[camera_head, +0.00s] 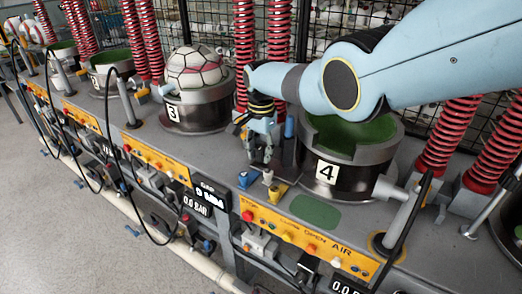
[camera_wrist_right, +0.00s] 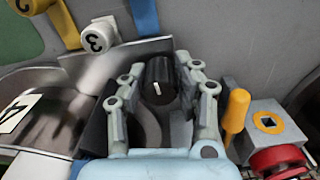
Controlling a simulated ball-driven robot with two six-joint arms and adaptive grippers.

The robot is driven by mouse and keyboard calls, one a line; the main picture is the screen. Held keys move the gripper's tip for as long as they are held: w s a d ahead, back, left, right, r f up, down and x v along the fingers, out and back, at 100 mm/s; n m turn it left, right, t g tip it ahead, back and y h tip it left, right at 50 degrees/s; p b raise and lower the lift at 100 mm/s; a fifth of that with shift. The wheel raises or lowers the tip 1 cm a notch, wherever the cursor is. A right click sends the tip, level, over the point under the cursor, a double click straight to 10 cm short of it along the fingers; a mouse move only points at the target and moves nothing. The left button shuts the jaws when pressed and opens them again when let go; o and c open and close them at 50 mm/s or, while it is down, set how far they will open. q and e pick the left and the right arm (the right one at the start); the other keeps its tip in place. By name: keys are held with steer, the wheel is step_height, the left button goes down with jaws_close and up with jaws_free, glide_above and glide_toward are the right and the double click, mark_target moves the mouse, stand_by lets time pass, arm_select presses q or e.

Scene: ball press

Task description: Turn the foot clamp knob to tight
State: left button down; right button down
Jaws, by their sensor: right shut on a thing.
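The black knob (camera_wrist_right: 160,72) with a white pointer line shows in the right wrist view, between the fingers of my right gripper (camera_wrist_right: 160,84). The gripper is shut on it, with one finger on each side. The white line is tilted slightly from upright in that view. In the head view my right gripper (camera_head: 262,152) points down at the bench, just left of the station 4 cup (camera_head: 378,152); there the knob is hidden behind the fingers. I cannot read any tight or loose marking near the knob. My left gripper is not in view.
A yellow lever (camera_wrist_right: 236,112) and a red button (camera_wrist_right: 279,162) are close on the right in the wrist view.

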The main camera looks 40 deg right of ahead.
mark_target(261, 146)
steer(key=shift+w+d+r+m, duration=0.1)
steer(key=shift+w+r+m, duration=0.05)
steer(key=shift+m, duration=0.45)
steer(key=c, duration=1)
jaws_free()
step_height(261, 146, up, 12)
steer(key=shift+f, duration=0.1)
